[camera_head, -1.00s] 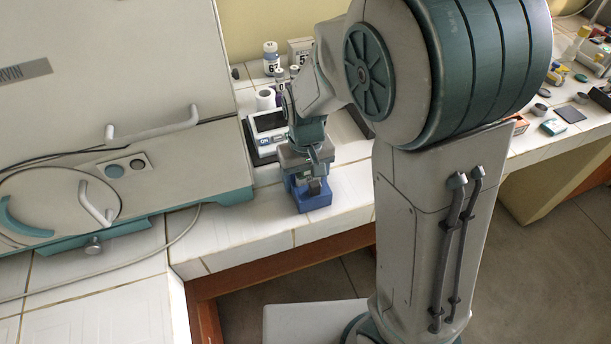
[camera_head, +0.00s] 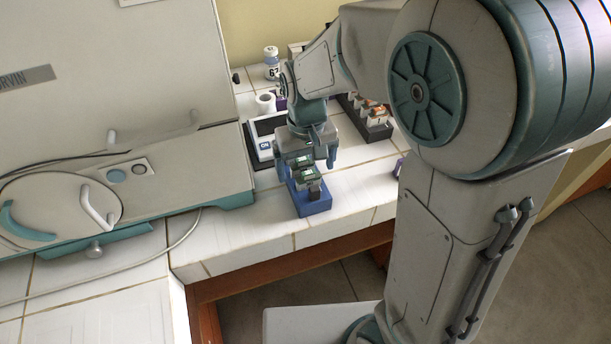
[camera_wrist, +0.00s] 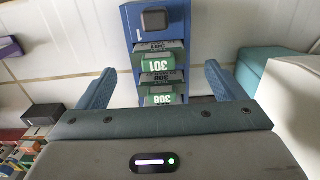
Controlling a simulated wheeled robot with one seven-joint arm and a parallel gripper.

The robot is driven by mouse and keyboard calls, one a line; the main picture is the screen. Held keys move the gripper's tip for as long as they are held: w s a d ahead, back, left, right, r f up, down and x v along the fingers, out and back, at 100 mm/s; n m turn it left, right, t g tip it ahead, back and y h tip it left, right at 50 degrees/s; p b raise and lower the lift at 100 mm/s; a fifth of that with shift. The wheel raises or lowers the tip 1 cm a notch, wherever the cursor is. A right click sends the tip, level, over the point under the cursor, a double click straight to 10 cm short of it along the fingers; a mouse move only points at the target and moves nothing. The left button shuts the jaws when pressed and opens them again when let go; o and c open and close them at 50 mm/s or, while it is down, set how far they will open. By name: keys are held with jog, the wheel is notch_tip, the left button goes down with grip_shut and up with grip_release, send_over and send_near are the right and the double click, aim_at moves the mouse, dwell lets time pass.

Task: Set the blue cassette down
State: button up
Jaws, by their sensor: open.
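The blue cassette (camera_head: 318,207) stands upright on the white tiled bench near its front edge. It holds green-labelled slides or blocks, with a dark grey knob at its near end. In the wrist view the cassette (camera_wrist: 130,22) runs down the middle, with labels reading 301 and 308. My gripper (camera_head: 306,160) is just behind and above the cassette. In the wrist view my gripper (camera_wrist: 160,75) has its two blue fingers wide apart, one on each side of the cassette with clear gaps. The cassette's far end is hidden by the gripper.
The large white incubator (camera_head: 110,70) stands close on the left. Behind the gripper are a scale-like device (camera_head: 262,142), a white roll (camera_head: 265,102) and a bottle (camera_head: 271,62). A dark rack (camera_head: 372,128) stands to the right. Bare tiles (camera_head: 358,185) lie right of the cassette.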

notch_tip(320, 180, up, 6)
jog(key=s+d+m+t, duration=0.2)
jog(key=s+d+m, duration=0.1)
jog(key=s+d, duration=0.9)
jog(key=shift+r+t, duration=0.3)
jog(key=shift+t, duration=0.1)
